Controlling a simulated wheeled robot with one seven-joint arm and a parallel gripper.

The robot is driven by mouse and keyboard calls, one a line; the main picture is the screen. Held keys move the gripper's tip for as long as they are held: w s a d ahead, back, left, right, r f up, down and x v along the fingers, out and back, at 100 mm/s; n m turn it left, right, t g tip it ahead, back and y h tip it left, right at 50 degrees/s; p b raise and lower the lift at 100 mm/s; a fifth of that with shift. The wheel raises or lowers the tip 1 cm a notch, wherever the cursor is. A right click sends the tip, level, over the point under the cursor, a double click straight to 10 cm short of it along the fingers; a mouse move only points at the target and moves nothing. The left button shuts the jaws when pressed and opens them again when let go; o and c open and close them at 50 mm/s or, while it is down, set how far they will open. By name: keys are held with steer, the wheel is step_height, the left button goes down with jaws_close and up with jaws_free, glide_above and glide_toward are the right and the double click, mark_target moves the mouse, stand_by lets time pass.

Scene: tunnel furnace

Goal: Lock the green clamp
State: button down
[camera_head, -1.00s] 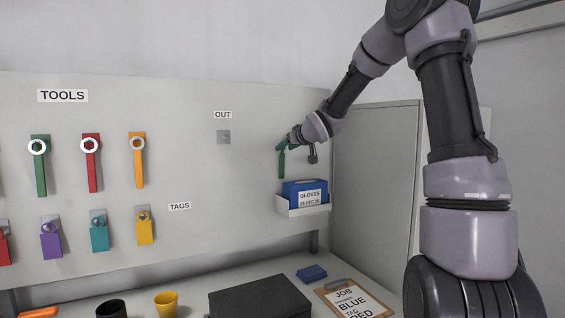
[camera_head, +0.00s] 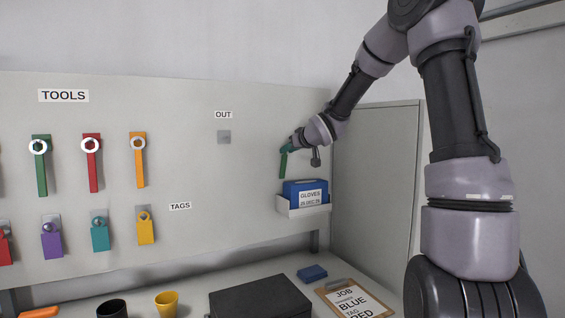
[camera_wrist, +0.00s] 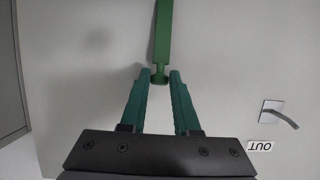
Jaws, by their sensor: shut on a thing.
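A long green bar, which looks like the green clamp's lever, hangs by the right part of the wall board (camera_head: 283,164) in the head view. It also shows in the wrist view (camera_wrist: 162,35), running from between my fingertips to the top edge. My gripper (camera_head: 290,147) has teal fingers, which also show in the wrist view (camera_wrist: 159,76). They are shut on the near end of the bar. Whether the bar touches the board, and how it is fixed, I cannot tell. The rest of any clamp is hidden.
Hanging tools (camera_head: 92,165) and tags (camera_head: 100,236) fill the board's left. A grey cabinet (camera_head: 375,180) stands at right, a dark box (camera_head: 260,298) below.

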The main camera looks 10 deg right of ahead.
steer(key=shift+s+d+f, duration=0.4)
steer(key=shift+s+f, duration=0.85)
steer(key=shift+f, duration=0.6)
steer(key=shift+s+d+f, duration=0.45)
steer(key=shift+s+f, duration=0.8)
steer(key=shift+f, duration=0.6)
steer(key=shift+s+d+f, duration=0.4)
steer(key=shift+s+f, duration=0.85)
steer(key=shift+f, duration=0.6)
steer(key=c, duration=0.8)
jaws_free()
steer(key=shift+o, duration=0.2)
steer(key=v, duration=0.6)
steer(key=shift+r, duration=0.1)
